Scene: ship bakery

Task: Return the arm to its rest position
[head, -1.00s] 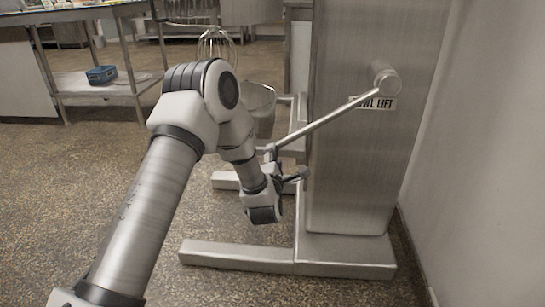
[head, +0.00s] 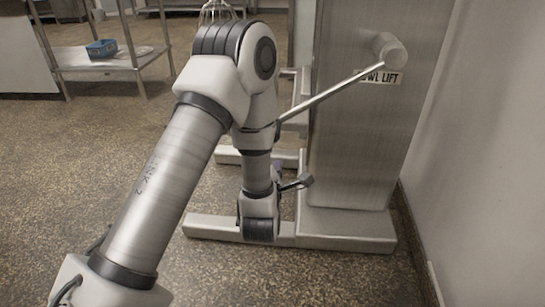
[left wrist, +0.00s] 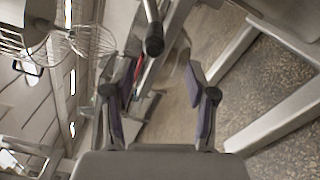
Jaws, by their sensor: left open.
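My left arm (head: 165,190) comes in from the lower left, its elbow high and its forearm hanging down in front of the mixer. My left gripper shows in the left wrist view (left wrist: 158,98), its two dark, purple-padded fingers spread apart with nothing held between them. In the head view it is mostly hidden behind my wrist. The steel bowl lift lever (head: 335,92) slants down left from the mixer column (head: 352,140) and passes behind my arm. A rod with a dark round end (left wrist: 153,46) shows beyond the fingers in the left wrist view. My right gripper is not seen.
The mixer's foot (head: 210,228) lies on the floor just below my wrist. A wire whisk (left wrist: 92,40) shows at upper left in the left wrist view. A steel table with a blue box (head: 101,48) stands at the back left. The floor on the left is clear.

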